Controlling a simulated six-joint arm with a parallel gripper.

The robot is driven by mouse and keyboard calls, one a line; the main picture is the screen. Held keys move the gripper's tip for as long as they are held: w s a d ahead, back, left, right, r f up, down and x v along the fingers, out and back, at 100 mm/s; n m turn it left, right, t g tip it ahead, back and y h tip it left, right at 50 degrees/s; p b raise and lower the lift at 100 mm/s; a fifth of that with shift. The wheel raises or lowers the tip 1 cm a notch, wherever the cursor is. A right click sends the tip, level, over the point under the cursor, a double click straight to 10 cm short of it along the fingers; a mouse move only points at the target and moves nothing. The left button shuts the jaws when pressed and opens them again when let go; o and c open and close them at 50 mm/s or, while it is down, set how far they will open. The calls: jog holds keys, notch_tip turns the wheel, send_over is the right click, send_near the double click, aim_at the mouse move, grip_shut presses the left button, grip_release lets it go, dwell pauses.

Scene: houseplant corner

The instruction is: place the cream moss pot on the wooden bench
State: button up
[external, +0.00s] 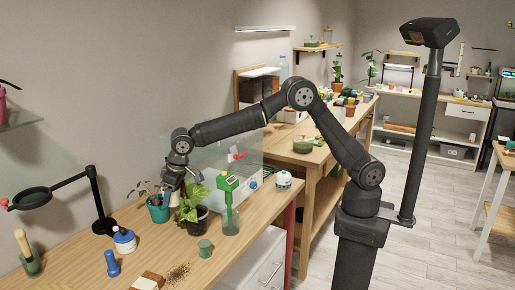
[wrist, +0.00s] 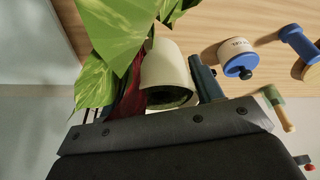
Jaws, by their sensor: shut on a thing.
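The cream moss pot (wrist: 166,72) is between the fingers of my gripper (wrist: 168,88) in the wrist view, with dark green moss inside its mouth. Large green leaves cover part of it on the left. In the external view my gripper (external: 176,180) is over the near wooden bench (external: 150,262), beside a leafy plant in a dark pot (external: 197,222). The held pot is hard to make out there. The bench's wood also shows in the wrist view (wrist: 225,14); whether the pot touches it is unclear.
A teal pot (external: 158,212) stands close left of the dark pot. A glass with a green tool (external: 230,220) and a small green cup (external: 205,248) are to the right. A blue-and-white bottle (external: 124,240) and magnifier stand (external: 97,205) are left.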

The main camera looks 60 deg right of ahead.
notch_tip(320, 180, down, 10)
jog(key=shift+r, duration=0.2)
jog(key=shift+f, duration=0.1)
jog(key=o, duration=1)
jog(key=shift+o, duration=0.2)
jog(key=shift+o, duration=0.4)
jog(key=v, duration=1.2)
